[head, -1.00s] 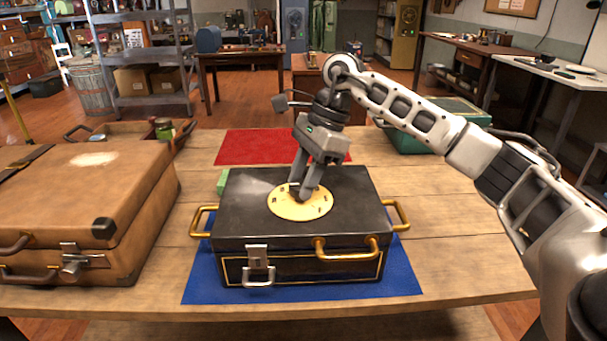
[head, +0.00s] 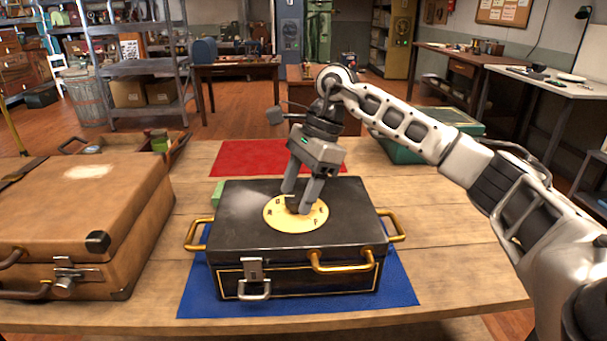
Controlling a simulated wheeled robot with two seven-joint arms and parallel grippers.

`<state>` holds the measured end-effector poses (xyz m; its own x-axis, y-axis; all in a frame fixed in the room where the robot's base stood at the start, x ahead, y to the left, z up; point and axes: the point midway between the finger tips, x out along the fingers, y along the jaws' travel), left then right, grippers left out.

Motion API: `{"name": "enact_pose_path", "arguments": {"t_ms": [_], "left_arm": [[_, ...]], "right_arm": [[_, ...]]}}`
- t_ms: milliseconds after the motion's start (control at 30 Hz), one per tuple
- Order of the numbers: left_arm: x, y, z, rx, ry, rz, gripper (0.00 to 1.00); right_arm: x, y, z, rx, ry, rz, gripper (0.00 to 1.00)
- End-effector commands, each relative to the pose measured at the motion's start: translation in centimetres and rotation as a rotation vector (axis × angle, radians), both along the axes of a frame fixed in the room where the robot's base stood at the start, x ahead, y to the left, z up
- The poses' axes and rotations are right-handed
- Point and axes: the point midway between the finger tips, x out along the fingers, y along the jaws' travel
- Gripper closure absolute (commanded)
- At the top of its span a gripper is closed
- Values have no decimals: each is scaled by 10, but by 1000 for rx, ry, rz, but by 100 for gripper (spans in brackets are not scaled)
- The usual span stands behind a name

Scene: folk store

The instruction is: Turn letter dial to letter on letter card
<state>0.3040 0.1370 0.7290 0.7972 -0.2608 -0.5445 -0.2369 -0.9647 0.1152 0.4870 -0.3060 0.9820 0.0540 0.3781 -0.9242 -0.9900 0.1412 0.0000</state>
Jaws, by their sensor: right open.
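The letter dial (head: 279,222) is a round gold disc with dark letters on the lid of a black box (head: 240,238). Only some letters show, and they are small. My right gripper (head: 297,203) points down over the middle of the dial, with its fingers apart on either side of the dial's centre. The fingers partly cover the dial's centre, and I cannot tell whether they touch it. I cannot make out a letter card; a small green block (head: 217,194) is partly hidden behind the box's left side. My left gripper is not in view.
The box has brass handles and a front latch (head: 253,277), and stands on a blue mat (head: 400,290). A brown suitcase (head: 75,215) is at left. A red mat (head: 235,157) and a green case (head: 400,152) lie behind. The table is bare at right.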

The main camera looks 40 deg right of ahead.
Motion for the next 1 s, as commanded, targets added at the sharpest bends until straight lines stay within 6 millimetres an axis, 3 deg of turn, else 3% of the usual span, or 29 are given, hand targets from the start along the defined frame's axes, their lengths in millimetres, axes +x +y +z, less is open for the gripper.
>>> {"name": "enact_pose_path", "arguments": {"t_ms": [167, 700, 1000], "left_arm": [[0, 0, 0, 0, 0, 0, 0], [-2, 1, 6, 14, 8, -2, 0], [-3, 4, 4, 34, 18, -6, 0]], "right_arm": [[0, -8, 20, 1, -4, -3, 43], [-7, -53, 133, 0, -4, -2, 43], [-9, -60, 147, 1, -1, 1, 43]]}}
